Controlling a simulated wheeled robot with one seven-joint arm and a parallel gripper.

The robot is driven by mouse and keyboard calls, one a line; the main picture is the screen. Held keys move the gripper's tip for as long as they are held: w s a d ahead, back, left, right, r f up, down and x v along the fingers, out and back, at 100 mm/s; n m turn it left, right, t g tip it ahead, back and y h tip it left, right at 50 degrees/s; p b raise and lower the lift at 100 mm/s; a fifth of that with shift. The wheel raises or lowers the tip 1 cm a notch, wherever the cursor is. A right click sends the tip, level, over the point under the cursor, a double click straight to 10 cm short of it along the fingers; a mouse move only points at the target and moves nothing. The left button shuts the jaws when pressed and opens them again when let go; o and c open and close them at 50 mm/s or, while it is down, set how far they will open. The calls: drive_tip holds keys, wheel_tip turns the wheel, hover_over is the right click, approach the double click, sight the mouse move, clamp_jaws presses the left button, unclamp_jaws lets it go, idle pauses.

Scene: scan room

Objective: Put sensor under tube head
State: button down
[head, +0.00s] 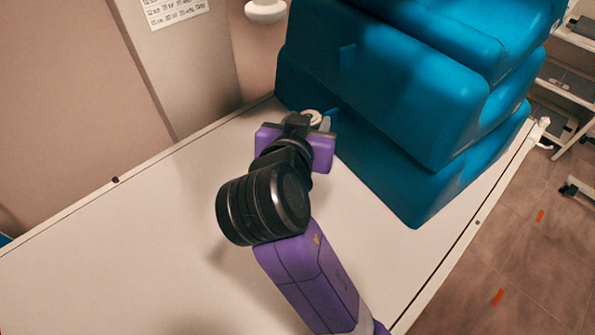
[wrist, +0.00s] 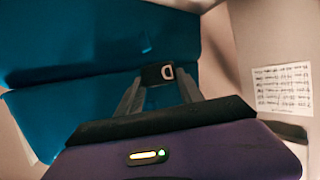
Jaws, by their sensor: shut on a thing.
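My gripper (head: 316,121) is over the far end of the white table, close to the blue cushions. In the wrist view my gripper (wrist: 158,88) has its two grey fingers closed in on a small dark piece with a pale D-shaped mark, which I take to be the sensor (wrist: 157,74). In the head view a small pale ring-like part shows at the fingertips, and my arm hides most of the held thing. A white rounded fitting (head: 265,11) shows at the wall above the table; I cannot tell whether it is the tube head.
Blue stacked cushions (head: 385,95) stand on the right far end of the white table (head: 120,235), close beside my gripper. A printed sheet (head: 175,10) hangs on the wall, also in the wrist view (wrist: 282,88). A shelf rack (head: 565,95) stands right. The table's left part is clear.

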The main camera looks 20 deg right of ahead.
wheel_tip(320, 180, down, 20)
drive_tip(key=shift+r+p, duration=0.15)
drive_tip(key=shift+p, duration=0.2)
idle(0.3)
drive_tip(key=shift+f, duration=0.2)
drive_tip(key=c, duration=0.7)
unclamp_jaws()
drive_tip(key=shift+c, duration=0.2)
drive_tip(key=shift+r, duration=0.1)
drive_tip(key=shift+r, duration=0.2)
drive_tip(key=b+v, duration=0.1)
drive_tip(key=v, duration=1.1)
drive_tip(key=shift+f+b, duration=0.15)
drive_tip(key=shift+b, duration=0.15)
